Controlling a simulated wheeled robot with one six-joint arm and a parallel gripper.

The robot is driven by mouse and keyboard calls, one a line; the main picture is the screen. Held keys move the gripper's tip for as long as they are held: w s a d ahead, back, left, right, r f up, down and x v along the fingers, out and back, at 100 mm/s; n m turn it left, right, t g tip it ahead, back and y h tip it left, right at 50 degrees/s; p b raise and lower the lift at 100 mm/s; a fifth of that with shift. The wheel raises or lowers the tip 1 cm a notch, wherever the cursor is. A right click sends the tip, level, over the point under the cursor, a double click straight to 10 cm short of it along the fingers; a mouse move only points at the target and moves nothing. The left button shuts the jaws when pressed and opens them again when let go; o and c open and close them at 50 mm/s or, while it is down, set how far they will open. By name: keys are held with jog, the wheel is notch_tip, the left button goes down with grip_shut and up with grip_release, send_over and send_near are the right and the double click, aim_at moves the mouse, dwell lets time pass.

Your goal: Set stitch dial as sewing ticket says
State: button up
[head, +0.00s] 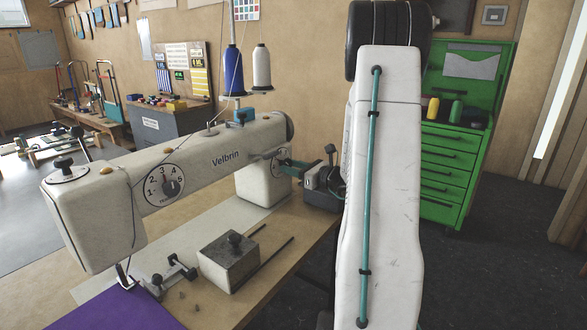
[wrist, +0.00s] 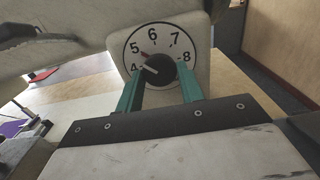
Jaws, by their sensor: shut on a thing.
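The stitch dial (wrist: 128,49) is a white round face with numbers 4 to 8 visible, on the sewing machine's pillar. Its dark knob (wrist: 157,72) has a white line pointing up-left, near the 4. No readable sewing ticket shows.
The cream sewing machine (head: 215,160) stands on a wooden table (head: 265,280). A separate 1-to-5 tension dial (head: 153,190) is on its front. A grey metal block (head: 228,264) and purple cloth (head: 125,310) lie in front. A green drawer cabinet (head: 450,175) stands behind my arm.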

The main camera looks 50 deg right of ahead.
jog(key=shift+d+n, duration=0.1)
jog(key=shift+n, duration=4.3)
jog(key=o, duration=1)
jog(key=s, duration=0.7)
jog(key=shift+s+d, duration=0.3)
jog(key=shift+s, duration=0.1)
